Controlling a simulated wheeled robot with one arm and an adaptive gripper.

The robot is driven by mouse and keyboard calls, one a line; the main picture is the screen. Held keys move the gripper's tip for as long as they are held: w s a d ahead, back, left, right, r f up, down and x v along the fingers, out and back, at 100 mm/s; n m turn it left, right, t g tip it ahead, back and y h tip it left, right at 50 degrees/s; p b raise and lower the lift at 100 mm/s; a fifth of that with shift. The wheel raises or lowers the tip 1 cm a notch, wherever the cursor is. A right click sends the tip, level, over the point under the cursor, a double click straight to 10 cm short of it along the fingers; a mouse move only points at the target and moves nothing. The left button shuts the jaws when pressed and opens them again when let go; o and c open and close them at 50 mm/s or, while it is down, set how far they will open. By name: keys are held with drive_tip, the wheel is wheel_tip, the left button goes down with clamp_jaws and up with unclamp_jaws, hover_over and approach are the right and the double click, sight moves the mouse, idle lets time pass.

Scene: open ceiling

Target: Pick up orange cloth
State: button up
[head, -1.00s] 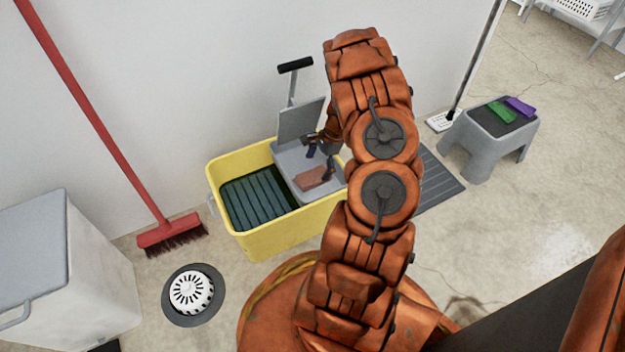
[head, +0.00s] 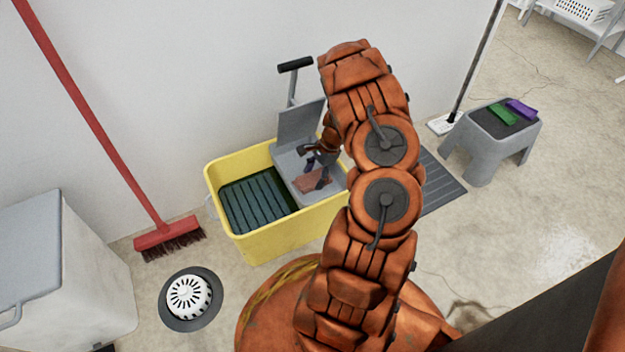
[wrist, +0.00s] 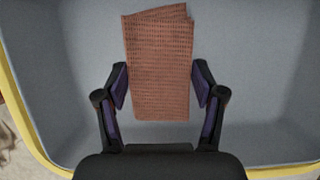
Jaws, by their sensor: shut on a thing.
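The orange cloth (head: 312,180) lies folded in the grey tray-like wringer part (head: 290,160) at the right side of the yellow bucket. In the wrist view the cloth (wrist: 158,50) is a flat, ribbed, brownish-orange rectangle. My gripper (head: 317,169) reaches down into the grey part from the right. In the wrist view my gripper (wrist: 161,80) has one purple-padded finger at each long side of the cloth, shut on its near half. Whether the cloth is off the grey surface cannot be told.
The yellow bucket (head: 267,243) holds a dark ribbed area on its left. A red broom (head: 168,237) leans on the wall at left. A floor drain (head: 188,297) lies in front. A grey stool (head: 480,146) with green and purple cloths stands right.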

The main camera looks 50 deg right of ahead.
sight(315, 177)
drive_tip(key=c, duration=0.5)
drive_tip(key=shift+s+a+r+p, duration=0.1)
drive_tip(key=shift+r+p, duration=0.35)
drive_tip(key=shift+p, duration=0.1)
wheel_tip(315, 177, up, 7)
drive_tip(key=p, duration=0.3)
drive_tip(key=shift+p, duration=0.35)
drive_tip(key=s+a+p, duration=0.2)
drive_tip(key=s+a, duration=0.1)
drive_tip(key=s, duration=0.6)
drive_tip(key=s+a+p, duration=0.2)
drive_tip(key=s+a, duration=0.1)
drive_tip(key=s, duration=0.6)
drive_tip(key=shift+s+a+f, duration=0.2)
drive_tip(key=shift+s+f, duration=0.15)
drive_tip(key=shift+f, duration=0.1)
